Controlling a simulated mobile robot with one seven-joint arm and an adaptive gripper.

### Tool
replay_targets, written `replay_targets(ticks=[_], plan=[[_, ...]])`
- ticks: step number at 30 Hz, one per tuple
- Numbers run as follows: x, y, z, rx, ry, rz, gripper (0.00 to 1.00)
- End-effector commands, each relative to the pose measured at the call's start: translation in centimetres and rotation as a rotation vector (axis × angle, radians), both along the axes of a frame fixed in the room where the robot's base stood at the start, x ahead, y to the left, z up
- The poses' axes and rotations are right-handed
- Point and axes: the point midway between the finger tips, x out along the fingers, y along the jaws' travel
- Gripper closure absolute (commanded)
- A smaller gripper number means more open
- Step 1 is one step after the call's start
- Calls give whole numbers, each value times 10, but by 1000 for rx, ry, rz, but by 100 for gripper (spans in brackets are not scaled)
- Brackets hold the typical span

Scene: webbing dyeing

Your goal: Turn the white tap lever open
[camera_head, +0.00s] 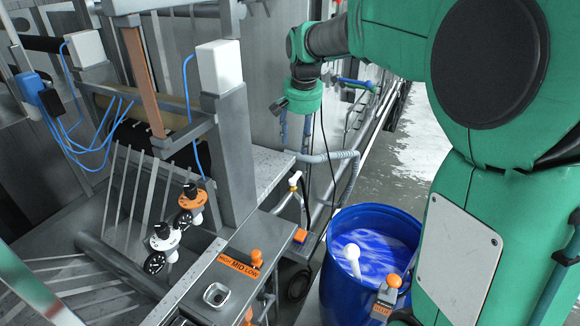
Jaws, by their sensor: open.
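The white tap lever (295,177) is a small white handle on a brass-coloured tap beside the metal counter, near the middle of the head view. My gripper (295,135) hangs below my green wrist, above the tap in the picture. Its two thin fingers point down and stand apart, with nothing visible between them. I see a gap between the fingertips and the lever in the picture, but cannot tell the distance in depth.
A blue barrel (335,217) with blue liquid and a white-ended object (351,252) stands to the right of the counter (207,277). A grey corrugated hose (335,156) and dark cables run near the tap.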

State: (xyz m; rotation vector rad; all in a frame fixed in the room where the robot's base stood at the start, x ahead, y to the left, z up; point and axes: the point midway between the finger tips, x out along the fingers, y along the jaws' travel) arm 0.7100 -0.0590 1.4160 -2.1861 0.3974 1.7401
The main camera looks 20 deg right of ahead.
Motion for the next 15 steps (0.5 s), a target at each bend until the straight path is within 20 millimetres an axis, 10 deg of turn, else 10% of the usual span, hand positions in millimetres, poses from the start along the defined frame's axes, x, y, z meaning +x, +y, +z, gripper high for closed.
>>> replay_targets(ticks=[15], plan=[[113, -31, -48, 27, 81, -129, 50]])
